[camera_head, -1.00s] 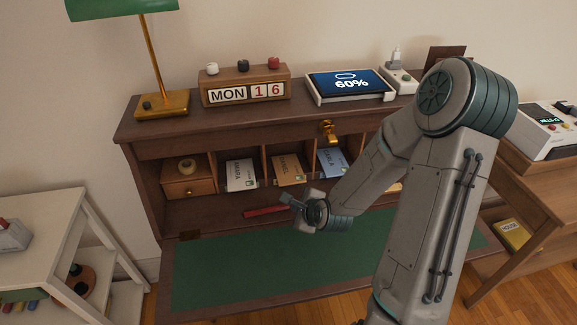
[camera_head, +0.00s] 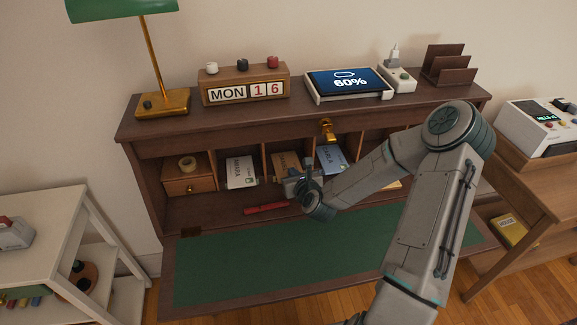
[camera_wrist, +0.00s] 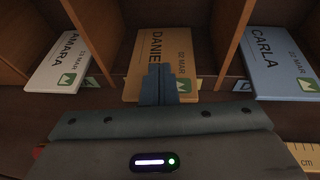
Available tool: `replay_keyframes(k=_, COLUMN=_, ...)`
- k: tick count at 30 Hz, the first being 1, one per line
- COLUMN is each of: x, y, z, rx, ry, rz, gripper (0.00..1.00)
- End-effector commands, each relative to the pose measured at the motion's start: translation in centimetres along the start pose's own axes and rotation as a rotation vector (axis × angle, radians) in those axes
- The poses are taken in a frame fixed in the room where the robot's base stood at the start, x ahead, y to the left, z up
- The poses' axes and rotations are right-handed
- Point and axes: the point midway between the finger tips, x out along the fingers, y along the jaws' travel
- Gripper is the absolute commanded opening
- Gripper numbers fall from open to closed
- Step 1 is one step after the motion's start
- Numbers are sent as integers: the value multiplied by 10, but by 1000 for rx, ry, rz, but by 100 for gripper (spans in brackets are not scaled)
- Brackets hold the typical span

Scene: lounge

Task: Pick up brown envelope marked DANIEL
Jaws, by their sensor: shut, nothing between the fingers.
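The brown envelope marked DANIEL (camera_wrist: 176,50) lies in the middle pigeonhole, straight ahead of my gripper in the wrist view. In the head view its upper part (camera_head: 284,162) shows behind my gripper. My gripper (camera_head: 309,168) is at the front of that pigeonhole. In the wrist view its shut fingertips (camera_wrist: 158,72) overlap the near edge of the envelope, with nothing held between them. I cannot tell whether they touch it. The envelope's lower edge is partly hidden by the fingers.
A white envelope marked AMARA (camera_wrist: 64,66) lies in the left compartment and a blue one marked CARLA (camera_wrist: 275,62) in the right. Wooden dividers (camera_wrist: 230,32) stand between them. A red object (camera_head: 266,209) lies on the shelf. The green desk surface (camera_head: 290,255) is clear.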

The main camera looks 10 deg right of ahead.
Motion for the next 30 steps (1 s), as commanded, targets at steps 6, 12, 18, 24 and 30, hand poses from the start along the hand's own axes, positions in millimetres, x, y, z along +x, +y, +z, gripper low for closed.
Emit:
replay_keyframes(k=6, x=38, y=0, z=16, rx=-3, ry=-2, rz=0, gripper=0)
replay_keyframes(k=12, x=48, y=0, z=1, rx=0, ry=1, rz=0, gripper=0)
replay_keyframes(k=18, x=48, y=-1, z=-1, rx=-1, ry=4, rz=-1, gripper=0)
replay_keyframes(k=24, x=48, y=-1, z=-3, rx=0, ry=9, rz=-2, gripper=0)
replay_keyframes(k=30, x=43, y=-2, z=-8, rx=3, ry=14, rz=-2, gripper=0)
